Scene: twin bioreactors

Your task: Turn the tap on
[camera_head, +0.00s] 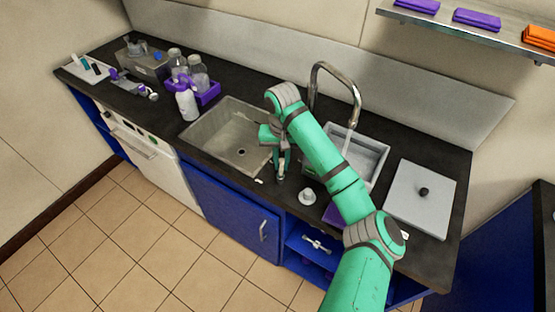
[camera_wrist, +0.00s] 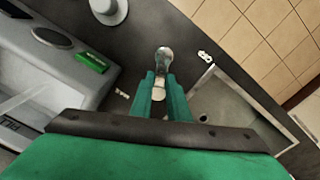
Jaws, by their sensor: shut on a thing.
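The chrome tap (camera_head: 335,72) has a tall curved spout at the back of the counter. Its spout end hangs over the grey basin (camera_head: 381,152). A pale streak like running water (camera_head: 347,142) drops from it into the basin, and a similar streak (camera_wrist: 22,100) shows in the wrist view. My gripper (camera_head: 280,168) points down between the sink and the basin. In the wrist view my gripper (camera_wrist: 163,85) is shut on a small shiny metal handle (camera_wrist: 163,58), whose rounded end sticks out past the fingertips. The tap's base is hidden behind my arm.
An empty sink (camera_head: 225,135) lies left of my gripper. A small white round piece (camera_head: 307,196) stands close by on the counter. A grey plate with a black knob (camera_head: 420,198) lies at right. Bottles in a purple rack (camera_head: 208,95) stand at left.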

